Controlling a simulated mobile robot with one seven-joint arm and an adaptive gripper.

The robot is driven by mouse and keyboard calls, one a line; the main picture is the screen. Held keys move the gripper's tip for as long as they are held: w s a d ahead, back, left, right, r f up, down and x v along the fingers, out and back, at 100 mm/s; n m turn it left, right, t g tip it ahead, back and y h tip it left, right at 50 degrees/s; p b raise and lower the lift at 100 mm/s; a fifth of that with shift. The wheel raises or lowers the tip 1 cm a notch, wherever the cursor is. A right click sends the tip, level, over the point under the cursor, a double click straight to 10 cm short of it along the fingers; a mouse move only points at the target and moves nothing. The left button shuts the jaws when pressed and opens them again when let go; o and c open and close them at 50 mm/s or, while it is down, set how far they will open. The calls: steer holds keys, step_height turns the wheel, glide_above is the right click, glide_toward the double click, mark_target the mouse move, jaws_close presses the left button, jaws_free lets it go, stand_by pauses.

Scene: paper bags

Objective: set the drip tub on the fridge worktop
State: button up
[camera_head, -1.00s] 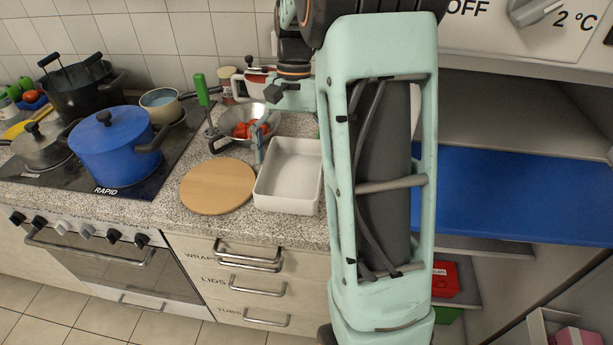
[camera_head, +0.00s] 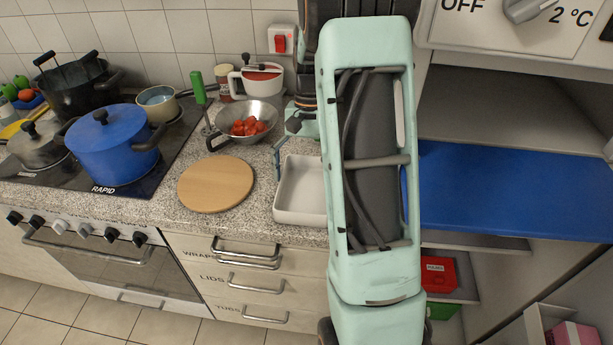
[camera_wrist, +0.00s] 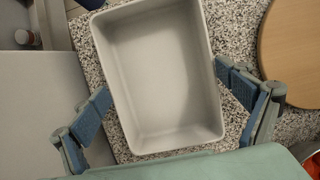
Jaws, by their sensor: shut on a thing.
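The drip tub, a white rectangular open tub (camera_head: 299,193), is at the right end of the granite counter, partly hidden behind my arm. In the wrist view the empty tub (camera_wrist: 160,138) sits between the two blue-padded fingers of my gripper (camera_wrist: 161,84), which is shut on it, one finger at each long side. I cannot tell if its base touches the counter. A white unit with an OFF dial (camera_head: 525,10) and a 2 °C mark is at the upper right. I cannot identify the fridge worktop for sure.
A round wooden board (camera_head: 216,184) lies left of the tub. Behind it stand a metal bowl of red pieces (camera_head: 262,112) and a white-and-red pot (camera_head: 262,82). A blue pot (camera_head: 112,150) is on the hob. An open cabinet with a blue shelf (camera_head: 510,190) is at the right.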

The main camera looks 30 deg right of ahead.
mark_target(307, 184)
steer(key=o, duration=1.1)
steer(key=shift+f, duration=0.15)
steer(key=v, duration=1.2)
steer(key=shift+w, duration=0.15)
